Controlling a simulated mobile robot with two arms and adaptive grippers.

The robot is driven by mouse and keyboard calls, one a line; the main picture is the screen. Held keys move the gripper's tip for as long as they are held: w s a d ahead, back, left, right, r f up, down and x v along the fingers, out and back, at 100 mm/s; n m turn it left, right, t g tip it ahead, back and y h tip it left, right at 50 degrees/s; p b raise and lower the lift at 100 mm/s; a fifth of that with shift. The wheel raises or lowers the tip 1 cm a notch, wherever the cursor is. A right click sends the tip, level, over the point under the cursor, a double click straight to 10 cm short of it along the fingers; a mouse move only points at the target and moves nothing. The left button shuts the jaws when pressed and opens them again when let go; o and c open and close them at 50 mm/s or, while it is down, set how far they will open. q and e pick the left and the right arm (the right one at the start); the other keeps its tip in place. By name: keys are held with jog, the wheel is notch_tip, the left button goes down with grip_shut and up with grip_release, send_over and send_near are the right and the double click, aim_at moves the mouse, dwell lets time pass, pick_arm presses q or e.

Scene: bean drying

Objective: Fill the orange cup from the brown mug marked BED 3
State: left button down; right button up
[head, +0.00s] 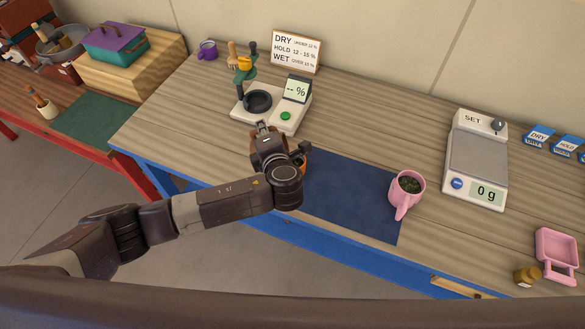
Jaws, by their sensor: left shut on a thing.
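My left gripper (264,130) is over the near side of the tester, at the left end of the blue mat. It is shut on a brown thing (255,143) that looks like the brown mug, mostly hidden by the gripper; no BED 3 mark can be read. A small orange piece, likely the orange cup (301,165), shows just right of my left wrist; the rest is hidden behind it. I cannot tell how full the cup is or whether the mug is tilted. My right gripper is not in view.
A pink mug (407,192) with dark contents stands on the right of the blue mat (345,195). The tester (273,112) with a dark cup sits behind.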

pick_arm(q)
jog(key=shift+r, duration=0.1)
jog(key=shift+d+r, duration=0.1)
jog(key=shift+d, duration=0.3)
jog(key=shift+w+d+r+m+y, duration=0.1)
jog(key=shift+d+m+y, duration=0.1)
jog(key=shift+m+y, duration=0.15)
dwell(0.6)
jog(key=shift+d+r, duration=0.15)
jog(key=shift+d, duration=0.1)
jog(key=shift+w+d+m, duration=0.1)
jog(key=shift+d+m, duration=0.05)
jog(key=shift+m, duration=0.1)
dwell(1.5)
